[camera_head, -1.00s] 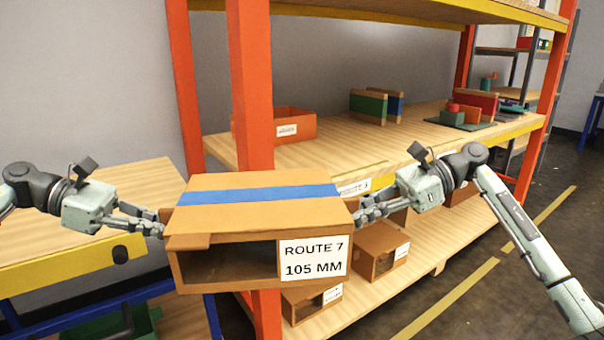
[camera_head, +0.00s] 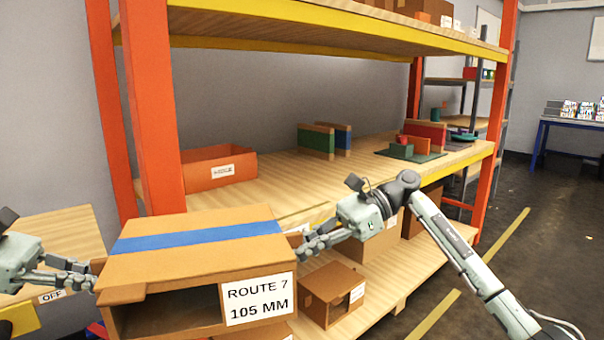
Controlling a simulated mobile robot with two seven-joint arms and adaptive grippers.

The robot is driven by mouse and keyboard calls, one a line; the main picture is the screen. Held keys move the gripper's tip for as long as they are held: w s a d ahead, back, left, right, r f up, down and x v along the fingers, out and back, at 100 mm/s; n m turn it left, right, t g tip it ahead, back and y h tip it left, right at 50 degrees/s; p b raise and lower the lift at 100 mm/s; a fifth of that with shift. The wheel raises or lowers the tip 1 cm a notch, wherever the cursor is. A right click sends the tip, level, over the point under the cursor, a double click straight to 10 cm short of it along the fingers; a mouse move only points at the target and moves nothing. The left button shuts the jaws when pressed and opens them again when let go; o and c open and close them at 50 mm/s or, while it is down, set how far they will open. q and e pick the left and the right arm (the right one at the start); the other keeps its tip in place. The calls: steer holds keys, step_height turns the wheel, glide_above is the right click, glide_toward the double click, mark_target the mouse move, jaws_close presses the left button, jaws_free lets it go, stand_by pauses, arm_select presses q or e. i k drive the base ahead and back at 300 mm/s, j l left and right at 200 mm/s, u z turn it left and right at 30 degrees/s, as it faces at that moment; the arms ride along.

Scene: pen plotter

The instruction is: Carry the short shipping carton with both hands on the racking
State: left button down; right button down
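The short shipping carton (camera_head: 170,268) is brown cardboard with a blue tape strip and a white label reading ROUTE 7 105 MM. It hangs in the air at the lower left, in front of the racking (camera_head: 155,110). My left gripper (camera_head: 88,280) is at its left side and my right gripper (camera_head: 298,246) is at its right side. The carton is held between them. The fingertips are partly hidden against the carton's sides, so their exact grip cannot be seen. The racking has orange posts, yellow beams and wooden shelves.
An orange bin (camera_head: 215,170), green and blue upright panels (camera_head: 317,141) and a green board with blocks (camera_head: 410,154) stand on the middle shelf. The front middle of that shelf is bare. Cartons (camera_head: 332,294) sit on the lower shelf. A wooden bench (camera_head: 65,232) is at the left.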

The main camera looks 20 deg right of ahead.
mark_target(364, 174)
steer(key=i+l+u, duration=0.1)
steer(key=l, duration=0.5)
steer(key=i+l+u, duration=0.1)
steer(key=i+l, duration=0.15)
steer(key=l, duration=0.3)
steer(key=i+l+u, duration=0.1)
steer(key=l, duration=0.5)
steer(key=i+l+u, duration=0.15)
steer(key=l, duration=0.45)
steer(key=l+u, duration=0.1)
steer(key=l, duration=0.55)
steer(key=i+l, duration=0.2)
steer(key=l, duration=0.2)
steer(key=i+l+u, duration=0.1)
steer(key=l, duration=0.3)
steer(key=i+l, duration=0.25)
steer(key=l, duration=0.15)
